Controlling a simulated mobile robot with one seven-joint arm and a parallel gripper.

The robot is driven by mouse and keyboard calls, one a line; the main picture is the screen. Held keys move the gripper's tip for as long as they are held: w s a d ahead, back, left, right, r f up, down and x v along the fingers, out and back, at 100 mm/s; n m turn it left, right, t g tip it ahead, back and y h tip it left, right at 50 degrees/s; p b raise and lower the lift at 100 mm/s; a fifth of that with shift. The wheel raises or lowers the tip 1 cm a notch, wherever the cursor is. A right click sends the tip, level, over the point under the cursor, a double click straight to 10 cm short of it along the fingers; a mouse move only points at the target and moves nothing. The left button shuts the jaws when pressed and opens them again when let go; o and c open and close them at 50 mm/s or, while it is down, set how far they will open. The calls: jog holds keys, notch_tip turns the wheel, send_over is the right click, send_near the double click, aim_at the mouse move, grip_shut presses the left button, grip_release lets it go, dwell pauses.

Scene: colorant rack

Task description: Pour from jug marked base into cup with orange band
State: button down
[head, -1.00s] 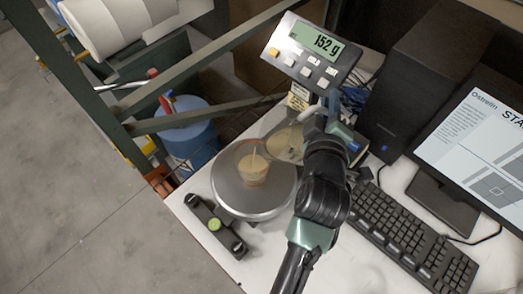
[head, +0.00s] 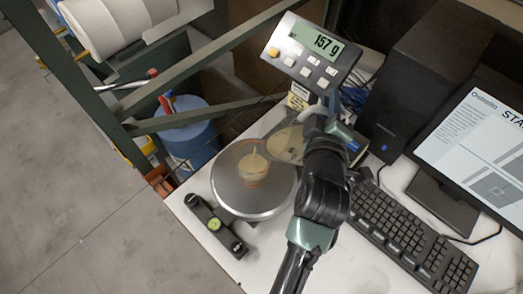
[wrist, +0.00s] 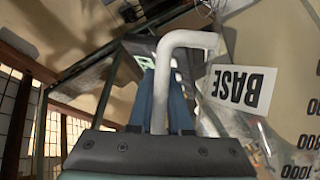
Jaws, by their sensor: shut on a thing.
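The jug marked BASE (head: 284,146) is clear with a white handle and is tilted over the cup; its label (wrist: 245,88) and volume marks show in the wrist view. A thin pale stream falls from it into the clear cup (head: 252,176). The cup has an orange band low down, holds beige liquid and stands upright on the round scale pan (head: 232,202). My gripper (wrist: 160,88) is shut on the jug's white handle (wrist: 188,38), one blue finger on each side. In the head view my wrist partly hides the handle.
The scale display (head: 313,50) reads 157 g. A black bar with a green level (head: 214,224) lies left of the pan near the table edge. A keyboard (head: 415,235), monitor (head: 475,150) and black speaker-like box (head: 430,80) stand to the right.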

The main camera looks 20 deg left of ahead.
jog(key=shift+w+d+f+m+g+y+b, duration=2)
jog(key=shift+d+f+m+b, duration=2.15)
jog(key=shift+f, duration=1.8)
jog(key=r+p, duration=0.2)
jog(key=r, duration=0.3)
jog(key=shift+w+a+p, duration=0.15)
jog(key=shift+a+p, duration=0.2)
jog(key=shift+p, duration=0.05)
jog(key=shift+f, duration=0.1)
